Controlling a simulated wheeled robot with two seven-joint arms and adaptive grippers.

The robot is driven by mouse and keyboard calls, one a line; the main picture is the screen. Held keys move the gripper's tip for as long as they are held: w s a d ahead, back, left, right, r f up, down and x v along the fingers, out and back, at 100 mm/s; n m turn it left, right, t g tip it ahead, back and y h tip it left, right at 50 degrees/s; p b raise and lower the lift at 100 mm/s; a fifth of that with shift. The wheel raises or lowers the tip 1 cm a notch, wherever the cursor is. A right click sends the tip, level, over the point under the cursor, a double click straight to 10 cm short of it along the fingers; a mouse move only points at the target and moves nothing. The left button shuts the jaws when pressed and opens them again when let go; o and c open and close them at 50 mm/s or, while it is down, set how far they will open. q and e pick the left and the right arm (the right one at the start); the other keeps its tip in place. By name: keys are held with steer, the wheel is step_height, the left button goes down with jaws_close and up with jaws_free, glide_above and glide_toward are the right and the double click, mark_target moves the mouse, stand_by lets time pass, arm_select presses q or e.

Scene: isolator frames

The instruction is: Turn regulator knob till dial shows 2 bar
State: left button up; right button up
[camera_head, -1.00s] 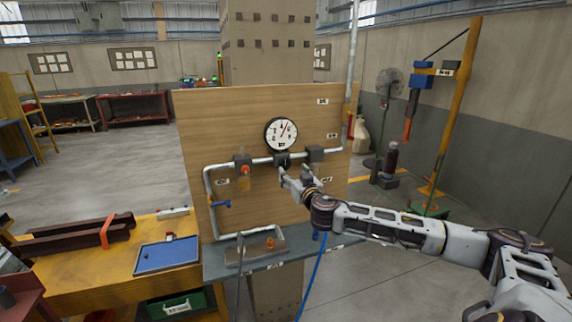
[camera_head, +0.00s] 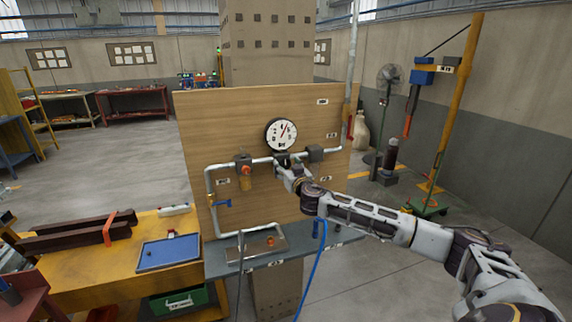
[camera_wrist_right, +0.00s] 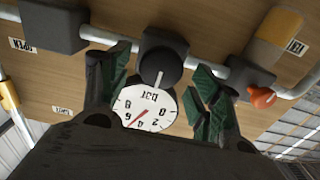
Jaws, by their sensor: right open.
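The round white dial (camera_head: 281,133) is on the wooden panel. It also shows upside down in the right wrist view (camera_wrist_right: 148,106), its red needle apparently between 4 and 6. The dark regulator knob (camera_wrist_right: 161,68), with a pale pointer mark, is on the pipe below the dial; my gripper partly covers it in the head view. My right gripper (camera_head: 286,168) is at the knob. In the wrist view its green-padded fingers (camera_wrist_right: 158,90) are open, one on each side of the knob, with visible gaps. My left gripper is not in view.
A grey pipe (camera_head: 207,188) runs around the panel (camera_head: 235,115). An orange-knobbed fitting (camera_head: 245,172) is left of the regulator and a dark block (camera_head: 316,154) right of it. A blue valve handle (camera_head: 221,203) is lower left. A blue hose (camera_head: 313,264) hangs below.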

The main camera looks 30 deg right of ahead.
steer(key=shift+w+d, duration=0.15)
steer(key=shift+w, duration=0.55)
steer(key=shift+c, duration=0.4)
steer(key=c, duration=0.9)
